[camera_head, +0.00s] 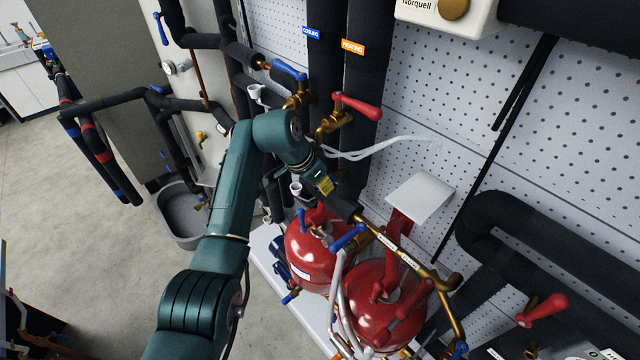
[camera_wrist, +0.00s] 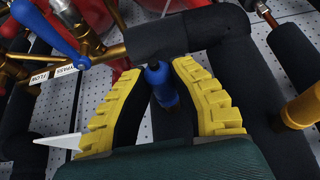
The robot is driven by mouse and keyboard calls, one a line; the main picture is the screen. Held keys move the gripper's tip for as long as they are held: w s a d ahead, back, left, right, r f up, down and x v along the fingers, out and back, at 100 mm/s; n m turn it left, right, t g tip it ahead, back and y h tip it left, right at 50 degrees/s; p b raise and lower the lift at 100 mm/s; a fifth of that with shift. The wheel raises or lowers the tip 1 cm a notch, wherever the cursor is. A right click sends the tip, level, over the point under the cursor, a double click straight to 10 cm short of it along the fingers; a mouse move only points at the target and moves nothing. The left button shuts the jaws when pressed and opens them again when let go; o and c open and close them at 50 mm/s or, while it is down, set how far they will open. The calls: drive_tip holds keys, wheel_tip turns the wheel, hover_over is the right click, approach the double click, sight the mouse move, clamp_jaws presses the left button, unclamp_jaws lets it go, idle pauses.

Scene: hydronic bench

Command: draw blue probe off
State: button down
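In the wrist view the blue probe (camera_wrist: 162,86) stands between the two yellow ribbed fingers of my gripper (camera_wrist: 158,78). The finger ends lean in on either side of it and appear to touch it, shut around its blue body. Its upper end lies against a black insulated pipe (camera_wrist: 175,35); the exact join is hard to see. In the head view my gripper (camera_head: 325,185) is above the red vessels, beside the black pipe end, and the probe is hidden there.
Red vessels (camera_head: 318,262) stand just below. A brass pipe (camera_head: 408,250) and a blue lever (camera_head: 348,237) are close to my gripper, with a red-handled valve (camera_head: 357,106) above. In the wrist view a yellow-brown cylinder (camera_wrist: 302,108) stands at the right.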

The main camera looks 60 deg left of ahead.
drive_tip(key=shift+s+d+f, duration=0.15)
drive_tip(key=shift+s, duration=0.25)
idle(0.3)
drive_tip(key=s+d+p, duration=0.1)
drive_tip(key=s+p, duration=0.2)
drive_tip(key=s, duration=0.3)
drive_tip(key=shift+s+d, duration=0.15)
drive_tip(key=shift+d, duration=0.25)
